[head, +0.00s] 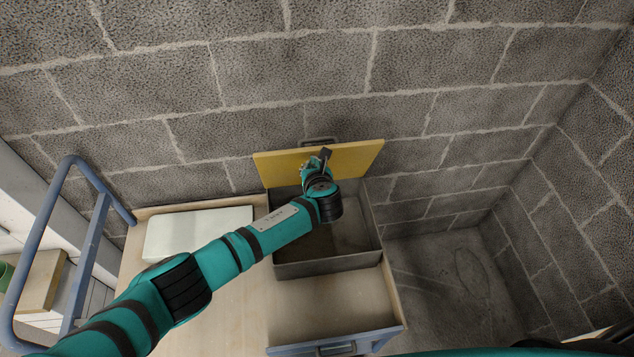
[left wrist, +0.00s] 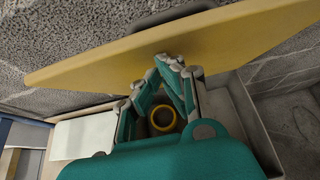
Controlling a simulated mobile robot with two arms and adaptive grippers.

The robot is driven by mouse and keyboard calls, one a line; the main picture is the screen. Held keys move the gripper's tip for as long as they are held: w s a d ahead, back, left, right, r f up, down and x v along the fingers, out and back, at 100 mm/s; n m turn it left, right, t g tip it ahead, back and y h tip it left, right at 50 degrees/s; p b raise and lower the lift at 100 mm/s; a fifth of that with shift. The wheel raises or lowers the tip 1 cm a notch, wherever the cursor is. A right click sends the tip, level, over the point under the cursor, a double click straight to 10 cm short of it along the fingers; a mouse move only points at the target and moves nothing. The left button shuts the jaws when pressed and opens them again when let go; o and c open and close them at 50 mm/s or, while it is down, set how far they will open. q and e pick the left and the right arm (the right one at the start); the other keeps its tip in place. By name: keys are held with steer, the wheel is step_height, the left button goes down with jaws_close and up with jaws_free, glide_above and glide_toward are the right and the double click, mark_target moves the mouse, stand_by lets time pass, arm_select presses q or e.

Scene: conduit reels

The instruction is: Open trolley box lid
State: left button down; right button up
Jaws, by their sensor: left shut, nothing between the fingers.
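The trolley box (head: 326,268) is a grey open-topped box on the wooden trolley. Its yellow lid (head: 358,160) stands raised at the back of the box, near the block wall, and spans the left wrist view (left wrist: 100,72). A dark handle (head: 320,142) shows behind the lid's top edge. My left gripper (head: 316,164) is over the box at the lid's inner face. My right gripper is not in view.
A yellow ring (left wrist: 162,118) lies inside the box. A whitish flat slab (head: 198,234) lies on the trolley top (head: 232,310), left of the box. The trolley's blue handle rail (head: 30,250) is at left. Block walls stand behind and right; bare floor (head: 450,280) lies right of the trolley.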

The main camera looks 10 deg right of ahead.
mark_target(311, 153)
arm_select(q)
steer(key=shift+w+d+r, duration=0.1)
steer(key=shift+w+r, duration=0.2)
steer(key=shift+w, duration=0.3)
steer(key=shift+w+a+r, duration=0.1)
steer(key=shift+w+r, duration=0.15)
steer(key=shift+w, duration=0.35)
steer(key=shift+w+d+r, duration=0.1)
steer(key=shift+w+r, duration=0.2)
steer(key=shift+w, duration=0.3)
steer(key=shift+s, duration=0.1)
